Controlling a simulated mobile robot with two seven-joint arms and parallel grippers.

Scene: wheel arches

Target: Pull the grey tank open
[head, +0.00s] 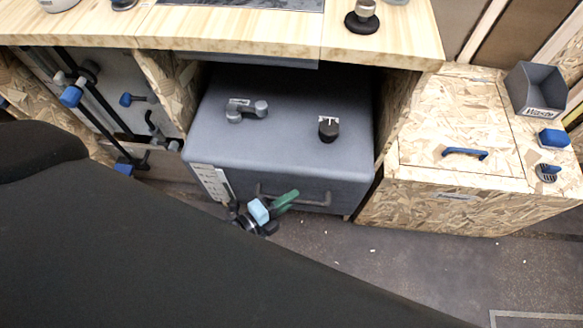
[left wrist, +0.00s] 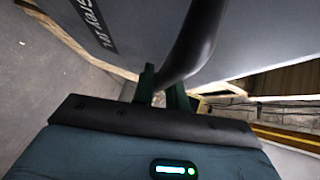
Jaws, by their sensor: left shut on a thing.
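The grey tank (head: 285,95) is a box in the bay under the wooden counter; its front part stands out from the bay. Its front face carries a dark bar handle (head: 318,202) and a pale label panel. My left gripper (head: 290,195), with green fingers, is at the left part of this handle. In the left wrist view the fingers (left wrist: 162,88) are shut around the dark curved handle (left wrist: 195,42), in front of the grey tank face (left wrist: 125,25) with its lettering. My own dark arm covers the lower left of the head view. My right gripper is not in view.
A grey pipe fitting (head: 247,110) and a black-capped fitting (head: 328,128) are on the tank's top. A chipboard cabinet (head: 455,150) with a blue handle stands right of the tank. Pipes and blue valves (head: 72,95) are at left. The floor (head: 400,270) in front looks clear apart from small scraps.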

